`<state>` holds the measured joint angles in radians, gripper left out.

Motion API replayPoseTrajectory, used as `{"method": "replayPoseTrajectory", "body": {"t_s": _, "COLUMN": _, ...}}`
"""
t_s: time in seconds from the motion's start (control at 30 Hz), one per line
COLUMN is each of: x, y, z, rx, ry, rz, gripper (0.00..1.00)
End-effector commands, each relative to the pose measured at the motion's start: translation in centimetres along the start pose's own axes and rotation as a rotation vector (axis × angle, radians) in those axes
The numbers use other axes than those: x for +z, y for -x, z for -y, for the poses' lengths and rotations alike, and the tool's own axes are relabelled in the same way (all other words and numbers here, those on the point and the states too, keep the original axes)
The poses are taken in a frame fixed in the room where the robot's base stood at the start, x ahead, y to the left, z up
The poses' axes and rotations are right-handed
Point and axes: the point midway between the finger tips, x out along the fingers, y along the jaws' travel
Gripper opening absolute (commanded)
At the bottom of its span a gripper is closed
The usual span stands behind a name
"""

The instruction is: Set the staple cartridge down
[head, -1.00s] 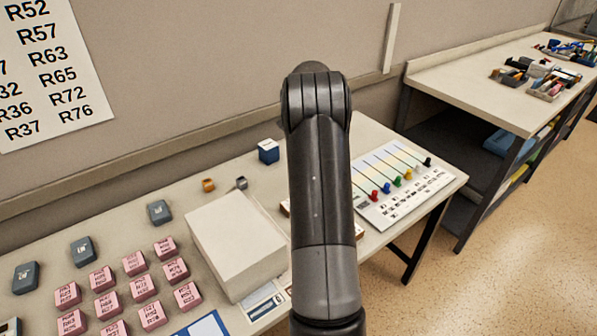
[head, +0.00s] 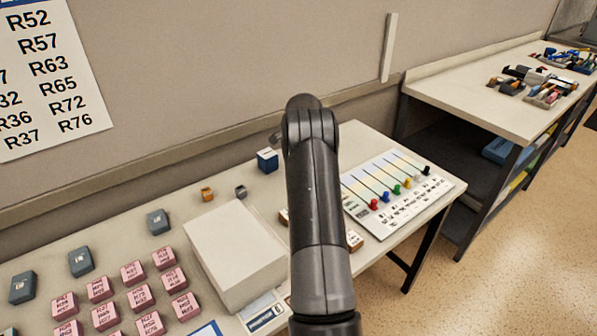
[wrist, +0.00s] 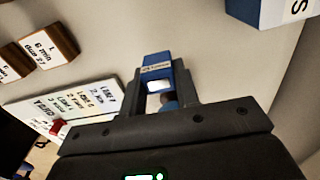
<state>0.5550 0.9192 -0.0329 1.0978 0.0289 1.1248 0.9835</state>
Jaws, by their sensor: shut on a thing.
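My gripper (wrist: 162,97) shows in the wrist view, its two dark fingers shut on a small blue piece with a pale label, the staple cartridge (wrist: 157,70). A white patch and a dark rounded shape show between the fingers below the label. I cannot tell whether the cartridge touches the table. In the head view my arm hides the cartridge and most of the gripper.
A blue box with a white top (head: 267,160) stands at the table's back, near the gripper in the wrist view (wrist: 262,14). A white box (head: 235,252), a pegged board (head: 400,205), pink blocks (head: 133,272) and brown labelled blocks (wrist: 50,45) stand around.

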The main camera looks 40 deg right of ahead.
Motion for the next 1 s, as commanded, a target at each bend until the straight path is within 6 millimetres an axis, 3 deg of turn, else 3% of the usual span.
{"method": "replayPoseTrajectory", "body": {"t_s": 0.37, "x": 0.1, "y": -4.0, "z": 0.1, "rx": 0.000, "ry": 0.000, "rz": 0.001, "gripper": 0.06}}
{"method": "replayPoseTrajectory", "body": {"t_s": 0.73, "x": 0.1, "y": -4.5, "z": 0.1, "rx": 0.000, "ry": 0.001, "rz": 0.000, "gripper": 0.06}}
{"method": "replayPoseTrajectory", "body": {"t_s": 0.77, "x": 0.1, "y": -4.4, "z": 0.1, "rx": 0.000, "ry": 0.001, "rz": 0.000, "gripper": 0.31}}
{"method": "replayPoseTrajectory", "body": {"t_s": 1.0, "x": 0.1, "y": -4.4, "z": 0.1, "rx": 0.000, "ry": 0.001, "rz": 0.000, "gripper": 0.50}}
